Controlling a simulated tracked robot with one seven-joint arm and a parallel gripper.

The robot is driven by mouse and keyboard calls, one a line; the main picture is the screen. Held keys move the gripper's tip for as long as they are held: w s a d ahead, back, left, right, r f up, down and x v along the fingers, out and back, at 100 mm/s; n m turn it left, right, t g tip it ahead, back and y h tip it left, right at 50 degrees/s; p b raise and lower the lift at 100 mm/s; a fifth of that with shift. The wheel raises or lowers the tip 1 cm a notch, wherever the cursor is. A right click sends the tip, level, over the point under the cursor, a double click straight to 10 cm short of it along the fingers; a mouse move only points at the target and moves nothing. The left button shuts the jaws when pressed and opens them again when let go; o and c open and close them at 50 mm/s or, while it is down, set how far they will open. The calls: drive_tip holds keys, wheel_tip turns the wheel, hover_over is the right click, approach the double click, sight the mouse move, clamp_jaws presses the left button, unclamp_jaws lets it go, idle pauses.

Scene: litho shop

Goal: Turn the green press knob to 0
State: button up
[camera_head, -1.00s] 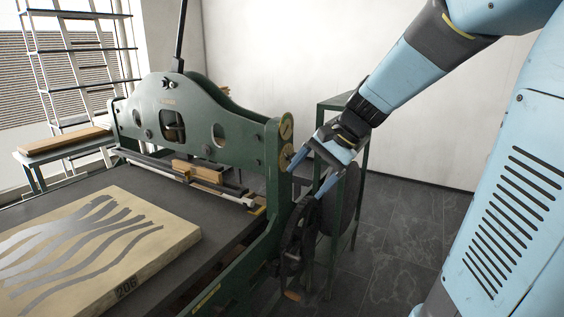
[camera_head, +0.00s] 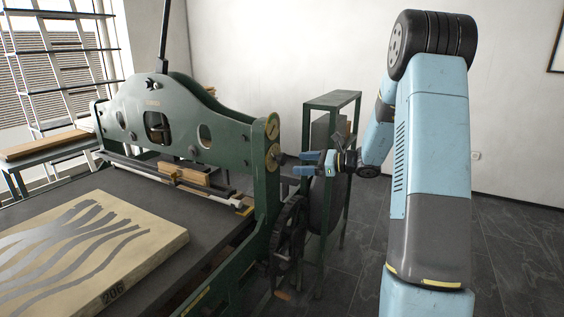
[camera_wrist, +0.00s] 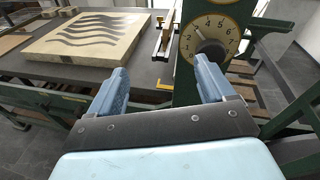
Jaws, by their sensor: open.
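The green press (camera_head: 175,125) has two brass dials on its right end. The lower dial (camera_head: 273,158) has a dark knob (camera_head: 284,159) standing out from it; the upper dial (camera_head: 272,126) is just above. In the wrist view a numbered dial (camera_wrist: 225,24) with a dark grey knob (camera_wrist: 212,51) is at upper right; its exact reading is unclear. My gripper (camera_head: 302,164) is open and empty, roughly level, pointing left at the press beside the lower dial. In the wrist view the knob lies ahead, near my right fingertip, not centred between the fingers (camera_wrist: 162,65); contact cannot be told.
A green rack (camera_head: 334,100) stands just behind my gripper. A dark handwheel (camera_head: 288,235) sits below the dial. The printing stone (camera_head: 90,245) lies on the press bed at left. Floor on the right is clear.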

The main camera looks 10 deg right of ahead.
sight(284, 161)
drive_tip(key=w+d+f+m+t, duration=0.3)
drive_tip(key=w+d+f+m, duration=0.1)
drive_tip(key=d, duration=0.2)
drive_tip(key=x, duration=1.4)
drive_tip(key=shift+w+d, duration=0.1)
drive_tip(key=shift+w, duration=0.25)
drive_tip(key=c, duration=1)
